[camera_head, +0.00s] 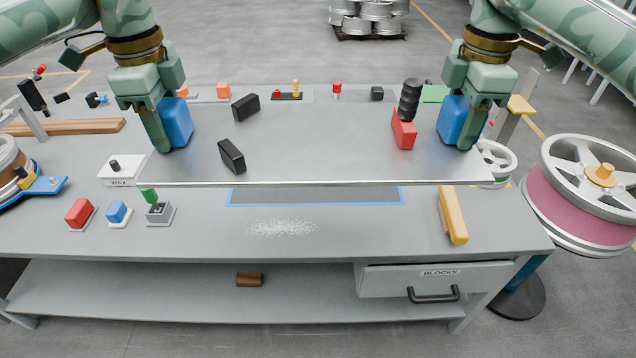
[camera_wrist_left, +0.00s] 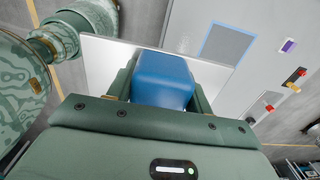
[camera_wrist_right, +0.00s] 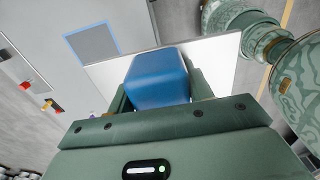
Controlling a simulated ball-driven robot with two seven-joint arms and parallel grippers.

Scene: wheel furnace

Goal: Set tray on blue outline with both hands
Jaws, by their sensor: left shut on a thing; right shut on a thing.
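The flat grey metal tray (camera_head: 315,150) hangs above the workbench and looks roughly level in the head view. My left gripper (camera_head: 172,125) is shut on its left blue handle (camera_wrist_left: 163,80). My right gripper (camera_head: 462,122) is shut on its right blue handle (camera_wrist_right: 156,77). Two black blocks (camera_head: 232,156) and a red block (camera_head: 404,130) with a black ribbed piece (camera_head: 410,98) appear on the tray. The blue outline (camera_head: 315,204) is on the bench; its front strip shows beyond the tray's near edge, the rest is hidden. It also shows in the left wrist view (camera_wrist_left: 225,45).
Red and blue switches (camera_head: 117,212) and a green-topped box (camera_head: 158,212) sit at the bench's front left. A pale speckled patch (camera_head: 282,228) lies in front of the outline. A large wheel (camera_head: 588,190) stands right.

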